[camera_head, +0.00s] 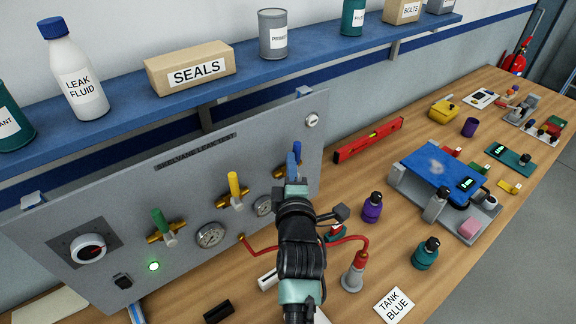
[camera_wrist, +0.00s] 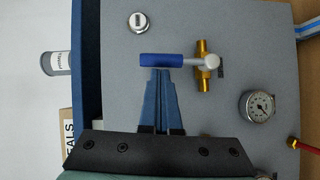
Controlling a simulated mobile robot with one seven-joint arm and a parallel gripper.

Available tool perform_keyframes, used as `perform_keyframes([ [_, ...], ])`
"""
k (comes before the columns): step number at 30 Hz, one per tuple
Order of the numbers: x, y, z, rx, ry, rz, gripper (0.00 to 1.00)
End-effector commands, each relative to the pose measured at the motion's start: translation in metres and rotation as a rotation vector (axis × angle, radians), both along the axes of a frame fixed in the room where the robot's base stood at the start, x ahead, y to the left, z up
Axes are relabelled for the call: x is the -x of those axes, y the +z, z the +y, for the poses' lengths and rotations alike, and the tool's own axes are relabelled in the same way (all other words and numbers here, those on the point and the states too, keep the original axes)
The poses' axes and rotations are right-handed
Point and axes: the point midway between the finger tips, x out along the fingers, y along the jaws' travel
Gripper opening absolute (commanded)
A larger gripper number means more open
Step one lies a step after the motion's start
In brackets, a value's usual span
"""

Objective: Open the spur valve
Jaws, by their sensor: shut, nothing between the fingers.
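A grey panel (camera_head: 120,215) carries three brass valves, with a green handle (camera_head: 161,222), a yellow handle (camera_head: 234,187) and a blue handle (camera_head: 297,149). I cannot read which is the spur valve. In the wrist view the blue handle (camera_wrist: 160,60) lies crosswise to its brass body (camera_wrist: 203,72). The green and yellow handles also stand up crosswise to their bodies. My gripper (camera_head: 292,167) is shut and empty, its blue fingertips (camera_wrist: 159,76) right at the side of the blue handle; I cannot tell whether they touch. My arm hides part of the right-hand valve in the head view.
Gauges (camera_head: 210,235), a dial knob (camera_head: 89,247) and a lit green lamp (camera_head: 154,266) are on the panel. A shelf (camera_head: 130,95) with bottles and boxes overhangs it. A red hose (camera_head: 330,240) and purple bottle (camera_head: 372,207) are near my arm on the bench.

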Motion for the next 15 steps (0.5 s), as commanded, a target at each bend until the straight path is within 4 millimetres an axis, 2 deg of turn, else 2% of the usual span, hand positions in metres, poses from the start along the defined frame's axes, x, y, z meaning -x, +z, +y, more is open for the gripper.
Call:
perform_keyframes([
  [8, -0.008, 0.007, -0.012, -0.123, -0.005, 0.085, 0.00],
  [15, -0.018, 0.007, -0.026, -0.305, -0.005, 0.218, 0.00],
])
